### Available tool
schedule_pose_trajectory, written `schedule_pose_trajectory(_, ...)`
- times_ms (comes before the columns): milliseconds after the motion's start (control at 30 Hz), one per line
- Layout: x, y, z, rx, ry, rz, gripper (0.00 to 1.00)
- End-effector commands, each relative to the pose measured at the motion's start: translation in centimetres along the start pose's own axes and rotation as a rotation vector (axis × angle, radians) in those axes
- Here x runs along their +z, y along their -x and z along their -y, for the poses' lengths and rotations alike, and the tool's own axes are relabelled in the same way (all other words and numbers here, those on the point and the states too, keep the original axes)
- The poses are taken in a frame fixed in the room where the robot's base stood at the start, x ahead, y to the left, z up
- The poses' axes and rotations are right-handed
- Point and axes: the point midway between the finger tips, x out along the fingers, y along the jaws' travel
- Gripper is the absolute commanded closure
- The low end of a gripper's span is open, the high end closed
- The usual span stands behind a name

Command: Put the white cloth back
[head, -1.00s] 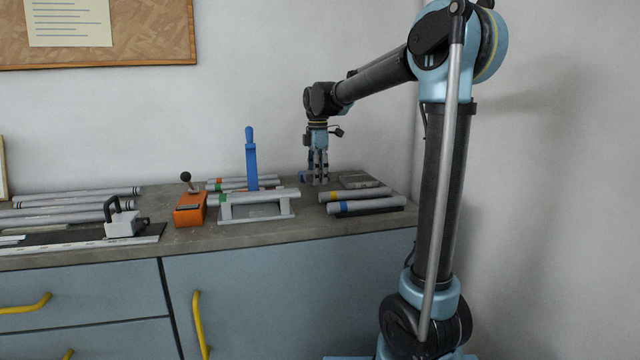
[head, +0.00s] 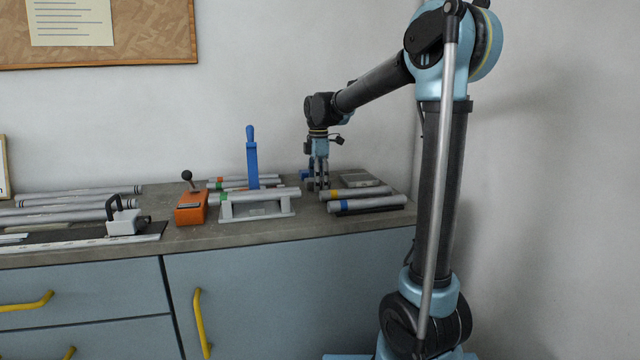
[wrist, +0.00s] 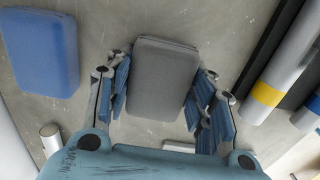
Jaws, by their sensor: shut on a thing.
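The white cloth (wrist: 163,72) looks like a small folded pad with rounded corners, grey in the shade. In the wrist view it lies between the two fingers of my gripper (wrist: 162,92), which is shut on it. In the head view my gripper (head: 318,186) points straight down at the bench top, left of the two banded tubes. The cloth is hard to make out there behind the fingers. I cannot tell whether it touches the bench.
A blue pad (wrist: 40,50) lies beside the cloth. Tubes with yellow (head: 334,194) and blue bands lie to the right, a flat grey item (head: 360,180) behind them. A pale jig frame (head: 256,208), blue upright tool (head: 252,160) and orange clamp (head: 191,207) stand left.

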Motion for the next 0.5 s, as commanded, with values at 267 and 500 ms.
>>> schedule_pose_trajectory(267,0.04,-0.41,0.23,-0.002,0.0,-0.001,0.31)
schedule_pose_trajectory(500,0.05,-0.32,0.2,-0.001,-0.001,-0.001,0.31)
